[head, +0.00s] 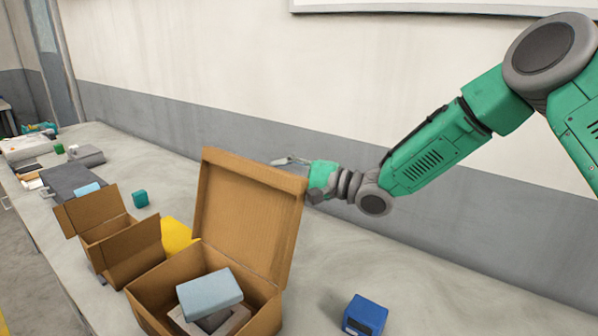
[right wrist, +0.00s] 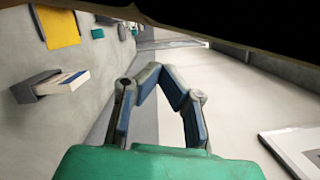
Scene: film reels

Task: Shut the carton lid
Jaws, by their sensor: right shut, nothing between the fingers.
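The cardboard carton (head: 263,322) stands at the bottom middle of the head view. Its lid (head: 243,222) is open and stands up, leaning slightly back. A light blue box (head: 210,293) and grey pieces lie inside the carton. My right gripper (head: 284,161) is behind the lid's upper right part, near its top edge. Its fingers show just above that edge; I cannot tell whether it touches the lid. In the right wrist view the fingertips (right wrist: 160,72) meet with nothing between them. A dark surface covers the top of that view. My left gripper is not in view.
A smaller open carton (head: 125,250) stands left of the large one, with a yellow item (head: 177,237) between them. A blue box (head: 365,315) sits to the right on the counter. A teal cube (head: 140,198) lies further back. The wall runs behind my right arm.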

